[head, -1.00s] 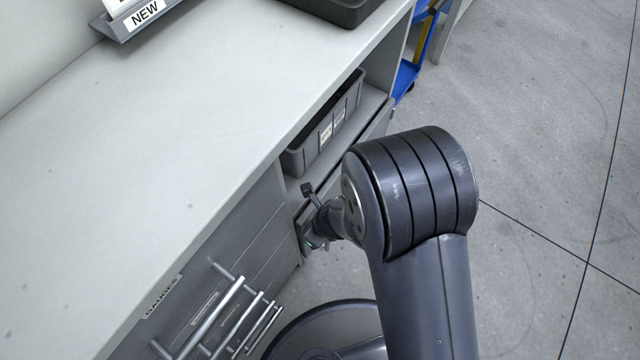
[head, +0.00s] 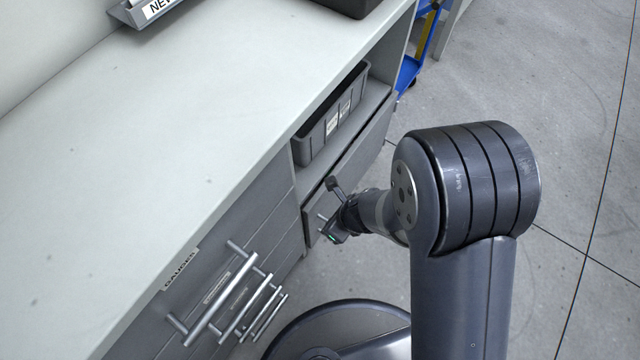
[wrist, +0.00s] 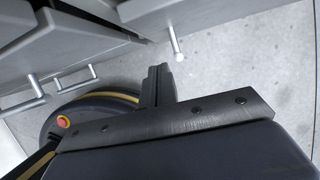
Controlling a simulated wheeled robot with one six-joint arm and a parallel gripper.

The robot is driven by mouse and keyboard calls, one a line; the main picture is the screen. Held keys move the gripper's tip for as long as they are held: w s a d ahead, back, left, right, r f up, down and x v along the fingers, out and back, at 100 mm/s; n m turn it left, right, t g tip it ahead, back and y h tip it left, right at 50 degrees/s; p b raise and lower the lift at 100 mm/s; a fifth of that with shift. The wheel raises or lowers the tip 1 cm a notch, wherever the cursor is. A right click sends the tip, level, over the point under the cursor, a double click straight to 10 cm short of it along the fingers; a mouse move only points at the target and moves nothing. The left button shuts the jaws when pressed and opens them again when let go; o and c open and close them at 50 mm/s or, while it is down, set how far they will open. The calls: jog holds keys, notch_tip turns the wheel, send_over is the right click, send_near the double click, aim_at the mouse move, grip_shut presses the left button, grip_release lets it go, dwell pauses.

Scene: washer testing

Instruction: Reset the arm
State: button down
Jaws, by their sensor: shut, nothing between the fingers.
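My dark grey arm (head: 470,190) rises on the right of the head view, bent at its large ribbed joint. My gripper (head: 327,228) is beyond that joint, low in front of the workbench's drawer fronts and partly hidden by its own wrist. In the wrist view my gripper's fingers (wrist: 158,84) are together and empty, above the floor. A drawer handle (wrist: 176,44) is close beyond the fingers, with a gap in the picture.
The long workbench top (head: 170,130) is mostly bare. A grey bin (head: 333,118) sits on the shelf below it. Drawer handles (head: 220,300) project from the bench front. A blue cart (head: 409,72) stands at the back. The floor (head: 580,120) at right is clear.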

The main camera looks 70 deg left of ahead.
jog(key=p+v, duration=0.2)
jog(key=v, duration=0.5)
jog(key=shift+w+r+p, duration=0.15)
jog(key=shift+w+p, duration=0.15)
jog(key=shift+p, duration=0.05)
jog(key=shift+d, duration=0.1)
jog(key=s+a+f+b, duration=0.4)
jog(key=a+f, duration=0.1)
jog(key=f, duration=0.4)
jog(key=shift+s+a, duration=0.15)
jog(key=shift+a, duration=0.1)
jog(key=shift+f, duration=0.1)
